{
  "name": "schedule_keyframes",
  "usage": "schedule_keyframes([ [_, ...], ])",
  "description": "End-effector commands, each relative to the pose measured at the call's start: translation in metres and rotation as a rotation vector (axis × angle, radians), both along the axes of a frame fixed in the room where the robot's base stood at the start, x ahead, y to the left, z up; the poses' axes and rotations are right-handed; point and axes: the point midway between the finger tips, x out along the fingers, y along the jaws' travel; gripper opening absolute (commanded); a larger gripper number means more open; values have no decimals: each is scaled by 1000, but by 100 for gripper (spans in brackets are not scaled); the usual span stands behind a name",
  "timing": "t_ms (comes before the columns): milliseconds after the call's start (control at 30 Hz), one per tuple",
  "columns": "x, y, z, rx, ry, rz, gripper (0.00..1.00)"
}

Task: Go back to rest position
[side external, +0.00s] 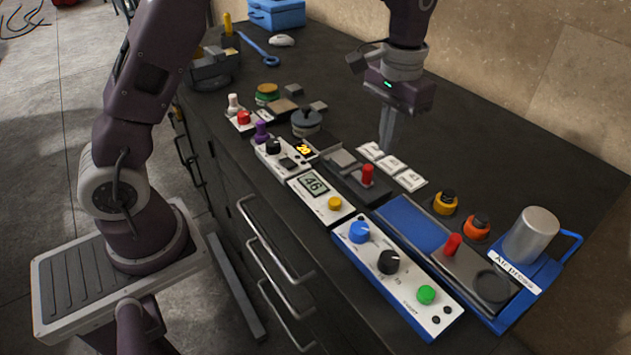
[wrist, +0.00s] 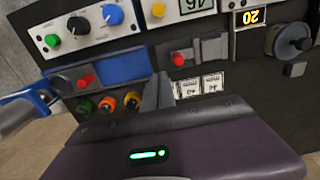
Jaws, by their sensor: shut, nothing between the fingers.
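My gripper (side external: 387,140) is shut and empty, pointing down above the dark bench top behind the row of devices in the side external view. Its fingers (wrist: 158,92) show in the wrist view, near the white labelled cards (wrist: 200,84). In the side external view the cards (side external: 392,165) lie just below and around the fingertips. I cannot tell whether the fingertips touch the surface. The task names no object.
The blue air press (side external: 408,222) with a metal cylinder (side external: 534,235) stands at the right. Control panels (side external: 395,265) with knobs line the bench's front edge. A blue wrench (side external: 258,46) and blue toolbox (side external: 277,12) lie at the back. The bench top (side external: 480,135) right of my gripper is clear.

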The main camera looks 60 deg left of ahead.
Motion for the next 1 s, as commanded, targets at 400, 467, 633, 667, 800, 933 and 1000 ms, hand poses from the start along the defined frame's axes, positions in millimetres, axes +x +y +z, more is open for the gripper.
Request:
schedule_keyframes([
  [400, 0, 0, 0, 0, -1, 0, 0],
  [467, -3, 1, 7, -2, -10, 1, 0],
  [633, -63, 15, 78, -21, -133, 6, 0],
  [667, -81, 18, 90, -23, -164, 6, 0],
  [800, -168, 30, 124, -24, -308, 5, 0],
  [933, -232, 36, 120, -14, -415, 3, 0],
  [1000, -254, 38, 113, -8, -454, 2, 0],
])
